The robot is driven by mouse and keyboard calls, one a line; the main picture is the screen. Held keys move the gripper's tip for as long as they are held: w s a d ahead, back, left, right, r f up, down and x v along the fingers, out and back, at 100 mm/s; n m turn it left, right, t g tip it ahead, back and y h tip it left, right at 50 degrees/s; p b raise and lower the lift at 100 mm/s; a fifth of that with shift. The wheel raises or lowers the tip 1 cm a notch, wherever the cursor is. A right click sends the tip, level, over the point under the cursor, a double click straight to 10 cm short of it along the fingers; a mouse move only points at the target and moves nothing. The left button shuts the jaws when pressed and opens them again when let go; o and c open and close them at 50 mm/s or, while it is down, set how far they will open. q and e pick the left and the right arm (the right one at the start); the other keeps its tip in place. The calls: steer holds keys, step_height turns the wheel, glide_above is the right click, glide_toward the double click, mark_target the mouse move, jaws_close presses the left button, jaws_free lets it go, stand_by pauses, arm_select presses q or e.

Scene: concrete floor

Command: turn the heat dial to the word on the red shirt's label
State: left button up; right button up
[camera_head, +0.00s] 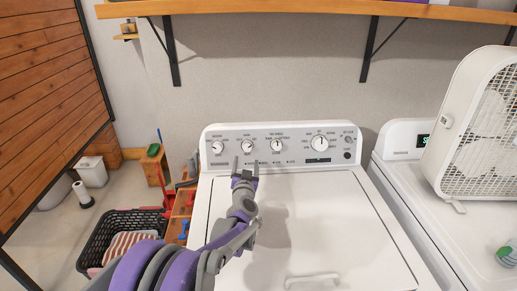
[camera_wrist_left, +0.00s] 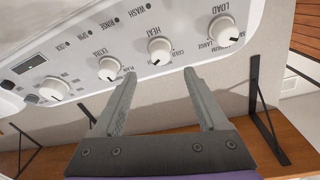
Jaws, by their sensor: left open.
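The heat dial (camera_wrist_left: 159,48) is a white round knob on the washer's panel, under the printed word HEAT in the left wrist view. In the head view the heat dial (camera_head: 247,146) is second from the left. My left gripper (camera_head: 246,165) is open and empty just in front of that dial. In the left wrist view its fingertips (camera_wrist_left: 160,76) are spread and point at the dial, apart from it. The small words around the dial are too blurred to read surely. A red-and-white striped cloth (camera_head: 127,244) lies in a black basket; I see no label on it.
The load dial (camera_wrist_left: 222,28) and extra dial (camera_wrist_left: 108,68) flank the heat dial closely. The washer lid (camera_head: 330,220) is closed. A white fan (camera_head: 480,125) stands on the machine at right. The black basket (camera_head: 95,245) is on the floor at left. A wooden shelf (camera_head: 300,8) runs above.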

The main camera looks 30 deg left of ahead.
mark_target(247, 149)
arm_select(q)
steer(key=p+x, duration=0.2)
steer(key=x, duration=0.7)
steer(key=shift+w+a, duration=0.25)
steer(key=shift+w, duration=0.1)
jaws_close()
